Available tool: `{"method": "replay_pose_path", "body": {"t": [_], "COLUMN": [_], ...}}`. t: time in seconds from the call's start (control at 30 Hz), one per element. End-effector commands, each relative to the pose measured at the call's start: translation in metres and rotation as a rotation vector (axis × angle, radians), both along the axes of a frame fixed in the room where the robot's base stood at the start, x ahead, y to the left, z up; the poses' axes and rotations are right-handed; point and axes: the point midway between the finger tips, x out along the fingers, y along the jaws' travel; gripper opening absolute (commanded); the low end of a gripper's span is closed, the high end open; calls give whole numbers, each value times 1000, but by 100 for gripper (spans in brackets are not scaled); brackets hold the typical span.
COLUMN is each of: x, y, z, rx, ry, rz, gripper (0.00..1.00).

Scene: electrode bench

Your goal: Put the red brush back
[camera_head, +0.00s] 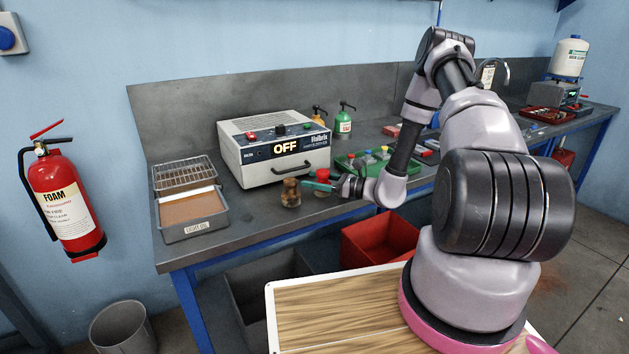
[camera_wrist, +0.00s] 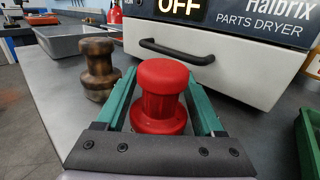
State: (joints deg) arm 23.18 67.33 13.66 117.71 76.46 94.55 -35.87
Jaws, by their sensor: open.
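The red brush (camera_wrist: 161,97), a spool-shaped piece with a round top, stands upright on the bench in the wrist view. In the head view its red top (camera_head: 323,174) shows just above my gripper's green finger. My gripper (camera_wrist: 162,88) is open, with one green finger on each side of the brush. I cannot tell whether either finger touches it. A brown, worn piece of similar shape (camera_wrist: 98,70) stands to the left, outside the fingers; it also shows in the head view (camera_head: 291,194). The lower side of the red brush is partly hidden by my gripper.
A parts dryer (camera_head: 285,172) marked OFF stands behind the brush. A green tray (camera_head: 345,160) with several colour-topped items lies to the right; its edge shows in the wrist view (camera_wrist: 309,140). A grey tray (camera_head: 195,232) with a rack is left.

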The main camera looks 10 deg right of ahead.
Motion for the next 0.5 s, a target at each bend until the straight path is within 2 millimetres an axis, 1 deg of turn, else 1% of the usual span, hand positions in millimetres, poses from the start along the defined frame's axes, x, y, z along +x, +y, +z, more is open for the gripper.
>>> {"method": "replay_pose_path", "body": {"t": [0.07,0.17,0.5], "x": [0,-6,-43], "y": [0,-11,-72], "z": [4,2,2], "rx": [-1,0,0], "ry": [-1,1,1], "rz": [0,-2,-4], "gripper": [70,70,70]}}
